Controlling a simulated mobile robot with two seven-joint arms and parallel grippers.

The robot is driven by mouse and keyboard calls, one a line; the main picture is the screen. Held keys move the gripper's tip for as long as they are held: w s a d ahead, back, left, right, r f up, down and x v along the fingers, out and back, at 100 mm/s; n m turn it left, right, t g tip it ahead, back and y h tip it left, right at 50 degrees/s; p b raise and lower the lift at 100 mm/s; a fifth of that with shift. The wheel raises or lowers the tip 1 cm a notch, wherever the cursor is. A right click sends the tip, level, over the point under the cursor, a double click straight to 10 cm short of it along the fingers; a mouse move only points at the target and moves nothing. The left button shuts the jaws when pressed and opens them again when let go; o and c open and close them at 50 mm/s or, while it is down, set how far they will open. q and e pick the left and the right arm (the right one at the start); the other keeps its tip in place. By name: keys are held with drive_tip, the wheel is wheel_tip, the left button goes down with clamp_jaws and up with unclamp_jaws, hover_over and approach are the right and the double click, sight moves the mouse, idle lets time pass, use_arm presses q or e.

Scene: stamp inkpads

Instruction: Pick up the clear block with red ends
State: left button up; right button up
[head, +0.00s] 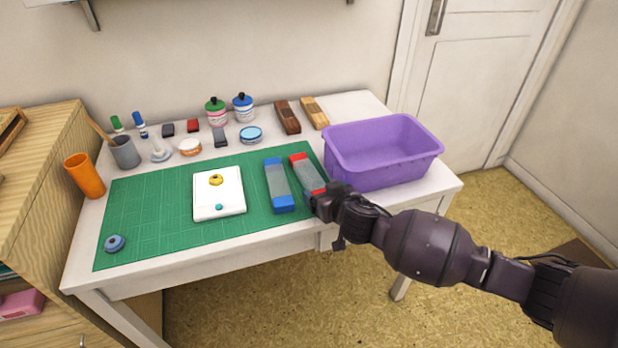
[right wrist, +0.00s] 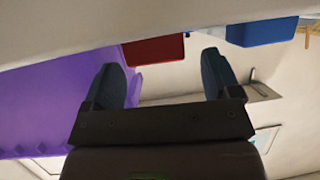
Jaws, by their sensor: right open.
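The clear block with red ends (head: 308,174) lies on the right part of the green cutting mat (head: 150,215), beside a clear block with blue ends (head: 278,184). My right gripper (head: 322,200) is at the near end of the red-ended block and partly covers that end in the head view. In the right wrist view, the right gripper (right wrist: 163,70) has its two fingers spread, with nothing between them. A red end (right wrist: 155,50) shows just beyond the fingertips, and a blue end (right wrist: 262,32) shows to the right. My left gripper is not in view.
A purple bin (head: 385,175) stands close to the right of the red-ended block. A white pad (head: 207,205) with small pieces lies left of the blocks. Jars (head: 243,108) and brown blocks (head: 287,118) stand behind. The mat's left part is mostly clear.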

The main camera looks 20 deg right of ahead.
sight(319, 188)
drive_tip(key=shift+f+x, duration=0.2)
drive_tip(key=shift+x, duration=0.95)
drive_tip(key=shift+w+f+b, duration=0.1)
drive_tip(key=shift+w+b, duration=0.3)
drive_tip(key=shift+w, duration=0.1)
drive_tip(key=c, duration=1.2)
